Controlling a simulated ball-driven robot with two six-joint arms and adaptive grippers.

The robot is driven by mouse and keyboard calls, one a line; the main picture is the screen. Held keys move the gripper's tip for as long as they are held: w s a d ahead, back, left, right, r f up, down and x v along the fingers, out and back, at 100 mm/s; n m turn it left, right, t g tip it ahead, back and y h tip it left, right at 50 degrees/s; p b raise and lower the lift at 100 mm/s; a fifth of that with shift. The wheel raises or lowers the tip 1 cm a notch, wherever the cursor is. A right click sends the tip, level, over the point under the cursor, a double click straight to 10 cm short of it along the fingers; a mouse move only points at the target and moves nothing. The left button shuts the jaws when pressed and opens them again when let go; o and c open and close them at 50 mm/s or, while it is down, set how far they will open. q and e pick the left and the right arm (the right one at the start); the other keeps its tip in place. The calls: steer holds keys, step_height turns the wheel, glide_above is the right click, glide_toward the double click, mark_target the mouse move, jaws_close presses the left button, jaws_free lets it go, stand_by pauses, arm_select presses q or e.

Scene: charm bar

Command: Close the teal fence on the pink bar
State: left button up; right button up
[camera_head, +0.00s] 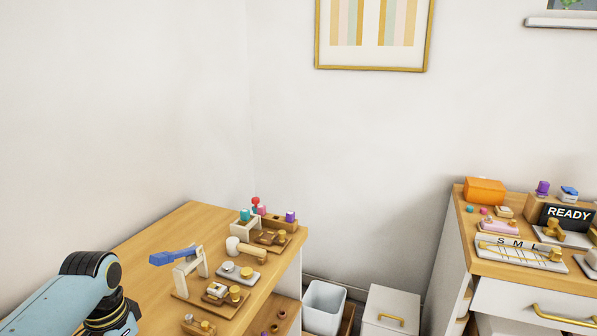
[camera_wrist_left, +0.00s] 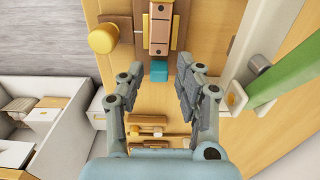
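In the left wrist view, a pinkish-tan bar (camera_wrist_left: 160,49) with small dark spots runs down from the top edge. A small teal block (camera_wrist_left: 159,71) sits at its near end and appears to touch it. I cannot tell whether this block is the fence or how far it is closed. My left gripper (camera_wrist_left: 158,78) is open, with one finger on each side of the teal block's near area and nothing held. In the head view only my left arm shows, at lower left; its gripper is out of frame. My right gripper is in neither view.
A round yellow knob (camera_wrist_left: 103,38) stands left of the bar, and a green strip (camera_wrist_left: 288,82) lies right. Small wooden pieces (camera_wrist_left: 150,130) are below, between the fingers. In the head view, a wooden table (camera_head: 140,262) holds several fixtures; a second counter (camera_head: 463,235) is right.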

arm_select(q)
steer(key=shift+w+r+p, duration=0.1)
steer(key=shift+r+p, duration=1.1)
steer(key=shift+r, duration=1)
